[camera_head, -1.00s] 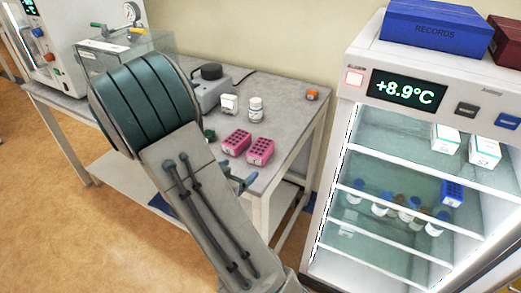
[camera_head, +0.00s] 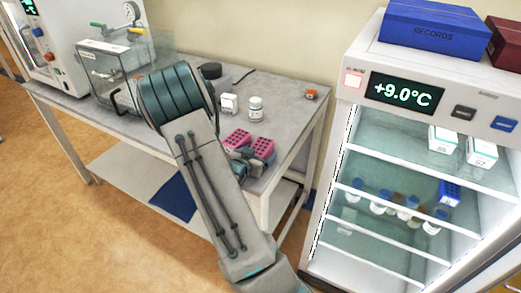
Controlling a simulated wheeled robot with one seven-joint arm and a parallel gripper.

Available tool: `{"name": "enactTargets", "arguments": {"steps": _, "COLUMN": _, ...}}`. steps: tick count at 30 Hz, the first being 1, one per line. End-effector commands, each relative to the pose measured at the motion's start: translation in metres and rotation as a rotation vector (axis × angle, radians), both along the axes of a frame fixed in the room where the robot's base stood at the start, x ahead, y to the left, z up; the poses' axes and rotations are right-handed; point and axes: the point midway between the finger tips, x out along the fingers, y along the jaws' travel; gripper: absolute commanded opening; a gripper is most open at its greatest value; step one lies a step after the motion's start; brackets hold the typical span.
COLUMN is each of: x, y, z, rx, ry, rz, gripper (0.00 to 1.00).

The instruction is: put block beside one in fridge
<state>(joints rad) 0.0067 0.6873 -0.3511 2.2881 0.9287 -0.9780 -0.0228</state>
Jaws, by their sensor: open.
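Two pink blocks with rows of dark holes stand side by side near the front edge of the grey table: a left block (camera_head: 238,136) and a right block (camera_head: 264,147). My gripper (camera_head: 250,160) is open at their near side, partly hidden behind my arm. It overlaps the lower parts of both blocks in the picture, and I cannot tell whether it touches either. In the lit fridge (camera_head: 339,150) at right, a blue block (camera_head: 449,192) with holes stands toward the right of a middle shelf.
White boxes (camera_head: 481,152) are on the shelf above. A blue records box (camera_head: 436,28) lies on the fridge.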

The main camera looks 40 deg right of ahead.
Motion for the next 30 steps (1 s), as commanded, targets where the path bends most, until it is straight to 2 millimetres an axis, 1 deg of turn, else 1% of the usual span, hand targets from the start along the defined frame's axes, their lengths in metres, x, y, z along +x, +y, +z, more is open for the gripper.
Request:
{"name": "enactTargets", "arguments": {"steps": 7, "x": 0.001, "y": -0.002, "z": -0.001, "rx": 0.001, "ry": 0.001, "rz": 0.001, "gripper": 0.83}}
{"name": "enactTargets", "arguments": {"steps": 8, "x": 0.001, "y": -0.002, "z": -0.001, "rx": 0.001, "ry": 0.001, "rz": 0.001, "gripper": 0.78}}
{"name": "enactTargets", "arguments": {"steps": 9, "x": 0.001, "y": -0.002, "z": -0.001, "rx": 0.001, "ry": 0.001, "rz": 0.001, "gripper": 0.66}}
{"name": "enactTargets", "arguments": {"steps": 11, "x": 0.001, "y": -0.002, "z": -0.001, "rx": 0.001, "ry": 0.001, "rz": 0.001, "gripper": 0.50}}
{"name": "enactTargets", "arguments": {"steps": 12, "x": 0.001, "y": -0.002, "z": -0.001, "rx": 0.001, "ry": 0.001, "rz": 0.001, "gripper": 0.39}}
{"name": "enactTargets", "arguments": {"steps": 13, "x": 0.001, "y": -0.002, "z": -0.001, "rx": 0.001, "ry": 0.001, "rz": 0.001, "gripper": 0.30}}
{"name": "enactTargets", "arguments": {"steps": 14, "x": 0.001, "y": -0.002, "z": -0.001, "rx": 0.001, "ry": 0.001, "rz": 0.001, "gripper": 0.25}}
{"name": "enactTargets", "arguments": {"steps": 16, "x": 0.001, "y": -0.002, "z": -0.001, "rx": 0.000, "ry": 0.000, "rz": 0.001, "gripper": 0.25}}
{"name": "enactTargets", "arguments": {"steps": 17, "x": 0.001, "y": -0.002, "z": -0.001, "rx": 0.000, "ry": 0.000, "rz": 0.001, "gripper": 0.20}}
{"name": "enactTargets", "arguments": {"steps": 23, "x": 0.001, "y": -0.002, "z": 0.000, "rx": -0.001, "ry": -0.001, "rz": 0.001, "gripper": 0.20}}
{"name": "enactTargets", "arguments": {"steps": 26, "x": 0.001, "y": -0.002, "z": 0.004, "rx": -0.001, "ry": -0.001, "rz": 0.001, "gripper": 0.20}}
{"name": "enactTargets", "arguments": {"steps": 30, "x": 0.001, "y": -0.002, "z": 0.017, "rx": 0.000, "ry": -0.002, "rz": 0.001, "gripper": 0.20}}
